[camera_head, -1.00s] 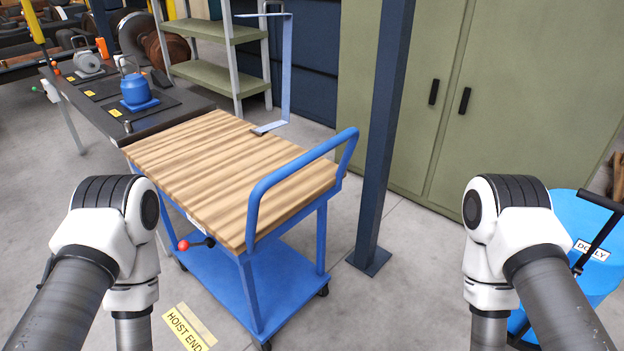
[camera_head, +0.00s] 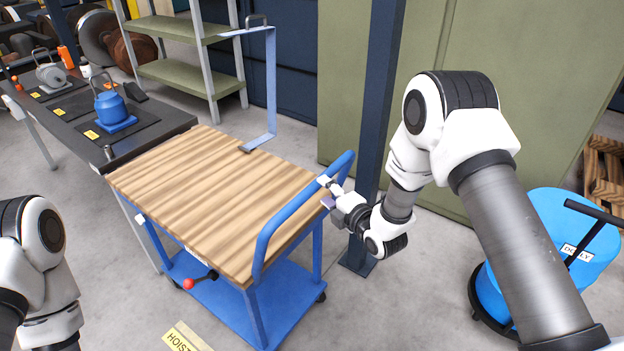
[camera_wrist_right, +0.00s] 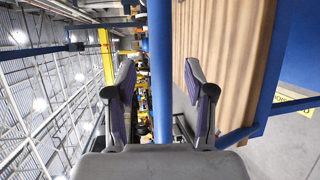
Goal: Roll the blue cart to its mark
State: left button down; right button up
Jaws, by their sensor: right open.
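The blue cart (camera_head: 200,200) has a striped wooden top, a blue lower shelf and a blue push handle (camera_head: 275,232) at its near right end. My right gripper (camera_head: 328,190) is open at the upper part of the handle. In the right wrist view the blue handle bar (camera_wrist_right: 161,50) runs between the two spread fingers (camera_wrist_right: 160,95), with gaps beside it. A yellow floor label (camera_head: 185,340), partly cut off, lies at the cart's near side. Of my left arm only a link shows; its gripper is out of frame.
A dark bench (camera_head: 60,112) with a blue kettle-like item (camera_head: 110,107) adjoins the cart's far left end. A dark blue post (camera_head: 378,110) stands close behind the handle. A blue bin marked DOLLY (camera_head: 560,225) is at the right. A red-knobbed lever (camera_head: 190,283) sticks out from the cart.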

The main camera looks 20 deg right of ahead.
aim_at(319, 188)
jog(key=x, duration=0.5)
jog(key=shift+w+a+f+p, duration=0.1)
jog(key=shift+a+p, duration=0.1)
jog(key=shift+p, duration=0.2)
jog(key=shift+d, duration=0.15)
grip_shut()
